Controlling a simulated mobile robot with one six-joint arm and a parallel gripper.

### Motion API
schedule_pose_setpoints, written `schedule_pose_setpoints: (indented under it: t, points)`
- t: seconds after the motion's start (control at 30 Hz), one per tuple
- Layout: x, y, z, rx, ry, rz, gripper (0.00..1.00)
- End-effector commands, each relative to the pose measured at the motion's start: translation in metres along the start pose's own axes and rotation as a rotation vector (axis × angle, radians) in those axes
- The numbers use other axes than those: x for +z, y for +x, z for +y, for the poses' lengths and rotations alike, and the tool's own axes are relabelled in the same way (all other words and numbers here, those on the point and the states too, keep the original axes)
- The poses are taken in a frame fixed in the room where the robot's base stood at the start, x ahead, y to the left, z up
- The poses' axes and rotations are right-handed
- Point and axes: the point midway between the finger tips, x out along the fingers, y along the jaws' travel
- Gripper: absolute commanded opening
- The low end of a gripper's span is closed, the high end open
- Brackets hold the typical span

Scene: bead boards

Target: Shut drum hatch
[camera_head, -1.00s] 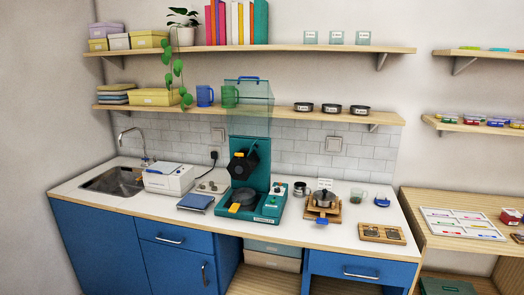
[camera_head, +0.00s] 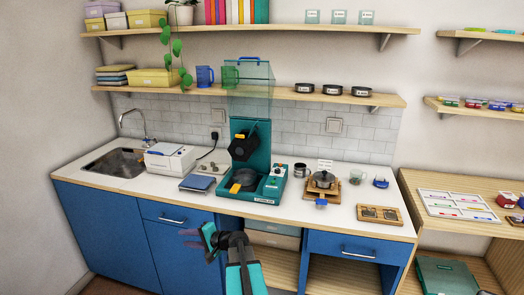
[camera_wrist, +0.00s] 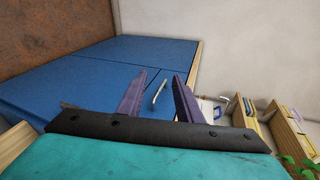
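The teal machine (camera_head: 258,160) stands on the counter's middle. Its dark drum (camera_head: 243,145) faces forward at the upright back part. I cannot clearly tell the hatch from the drum or how far it stands open. Below is a round black pan (camera_head: 247,178) with an orange-yellow handle (camera_head: 236,188). A clear hood (camera_head: 251,82) is raised above the machine. My gripper (camera_head: 190,238) is in front of the blue cabinets, lower than the countertop and well apart from the machine. Its two purple fingers are apart and empty in the wrist view (camera_wrist: 159,98); the machine is not recognisable there.
A white box-like device (camera_head: 170,158) and a blue scale-like pad (camera_head: 197,183) stand left of the machine. The counter's front edge and a drawer handle (camera_head: 172,220) lie near my gripper.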

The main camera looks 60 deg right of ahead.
Motion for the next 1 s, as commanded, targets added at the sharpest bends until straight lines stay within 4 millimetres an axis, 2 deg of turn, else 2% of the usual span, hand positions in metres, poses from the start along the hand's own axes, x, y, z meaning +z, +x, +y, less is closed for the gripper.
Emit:
schedule_pose_setpoints:
  t: [0.03,0.2,0.37,0.5,0.6,0.73,0.83,1.0]
  points:
    - [-0.029,-0.017,-0.022,-0.051,0.019,0.049,0.32]
    - [-0.107,-0.081,-0.085,-0.221,0.084,0.194,0.32]
    - [-0.174,-0.156,-0.140,-0.382,0.134,0.324,0.32]
    - [-0.223,-0.230,-0.180,-0.517,0.171,0.429,0.32]
    - [-0.247,-0.278,-0.203,-0.598,0.189,0.486,0.32]
    - [-0.267,-0.322,-0.221,-0.670,0.204,0.537,0.32]
    - [-0.273,-0.339,-0.227,-0.699,0.211,0.555,0.32]
    - [-0.275,-0.345,-0.230,-0.710,0.214,0.562,0.32]
